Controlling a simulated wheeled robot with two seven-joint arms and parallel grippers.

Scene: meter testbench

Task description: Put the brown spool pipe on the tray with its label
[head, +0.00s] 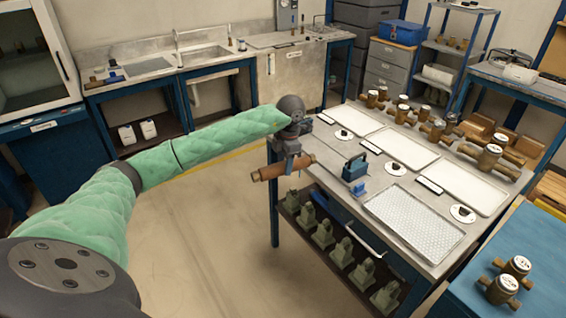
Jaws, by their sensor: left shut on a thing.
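My left gripper (291,152) is shut on the brown spool pipe (272,172). It holds the pipe roughly level, beside the near left edge of the bench (285,185). Three white trays show on the bench: a far one (355,120), a middle one (405,146) and a nearer one (462,190). A mesh-patterned tray (412,222) lies closest to the front. Small label plates (371,147) (430,185) lie by the trays; their writing is too small to read. My right gripper is not in view.
Several brass meters (488,155) line the bench's far right edge. A blue tool (354,168) and round white discs with dark tops (395,168) stand among the trays. Green fittings (342,250) fill the lower shelf. Two meters stand on a blue table (540,260) at right.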

